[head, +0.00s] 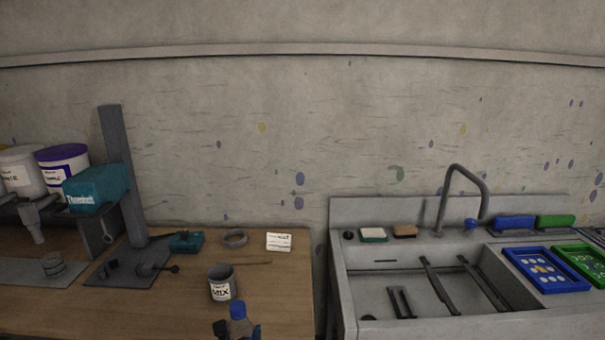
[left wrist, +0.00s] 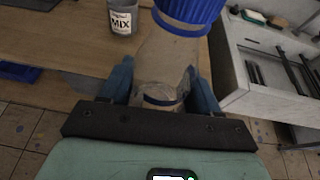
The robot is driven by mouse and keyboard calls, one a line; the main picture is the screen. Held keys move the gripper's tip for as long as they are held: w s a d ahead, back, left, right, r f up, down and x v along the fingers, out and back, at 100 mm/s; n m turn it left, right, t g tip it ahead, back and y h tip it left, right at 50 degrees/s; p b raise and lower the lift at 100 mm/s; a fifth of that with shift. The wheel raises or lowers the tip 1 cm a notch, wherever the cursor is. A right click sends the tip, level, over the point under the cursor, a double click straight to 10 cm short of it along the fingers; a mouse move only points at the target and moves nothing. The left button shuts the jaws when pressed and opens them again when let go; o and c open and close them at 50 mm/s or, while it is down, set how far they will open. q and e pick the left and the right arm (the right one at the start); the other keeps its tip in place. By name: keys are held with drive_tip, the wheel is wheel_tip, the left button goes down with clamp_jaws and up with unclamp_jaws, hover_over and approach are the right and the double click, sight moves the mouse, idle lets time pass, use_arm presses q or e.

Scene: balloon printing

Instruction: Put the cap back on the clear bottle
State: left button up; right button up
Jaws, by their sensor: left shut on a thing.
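My left gripper (head: 237,330) is at the bottom edge of the head view, in front of the table. In the left wrist view, its two blue fingers (left wrist: 160,82) are shut on a clear bottle (left wrist: 165,52), one on each side. A blue ribbed cap (left wrist: 188,15) is at the far end of the bottle, partly cut off by the frame's top edge. The blue cap also shows in the head view (head: 238,311). The cap appears to sit on the bottle; I cannot tell how firmly it is seated. My right gripper is not in view.
A grey MIX cup (head: 221,289) stands on the wooden table (head: 285,305), just beyond the gripper. A tape roll (head: 235,238) and a white card (head: 279,242) lie behind it. A grey press stand (head: 122,180) is at left. A sink (head: 375,285) is at right, beyond a gap.

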use_arm(q)
drive_tip(key=s+a+f, duration=0.2)
drive_tip(key=f, duration=0.5)
drive_tip(key=s+a+f+h, duration=0.1)
drive_tip(key=s+a+f, duration=0.1)
drive_tip(key=f, duration=0.6)
drive_tip(key=shift+s+f+m, duration=0.2)
drive_tip(key=shift+s+m, duration=0.2)
drive_tip(key=shift+s, duration=0.1)
drive_tip(key=w+d+f+m+g+h, duration=0.2)
drive_tip(key=d+m+h, duration=0.6)
drive_tip(key=d, duration=0.5)
drive_tip(key=shift+d+f+g+h, duration=0.25)
drive_tip(key=shift+f+g+h, duration=0.3)
drive_tip(key=shift+f, duration=0.4)
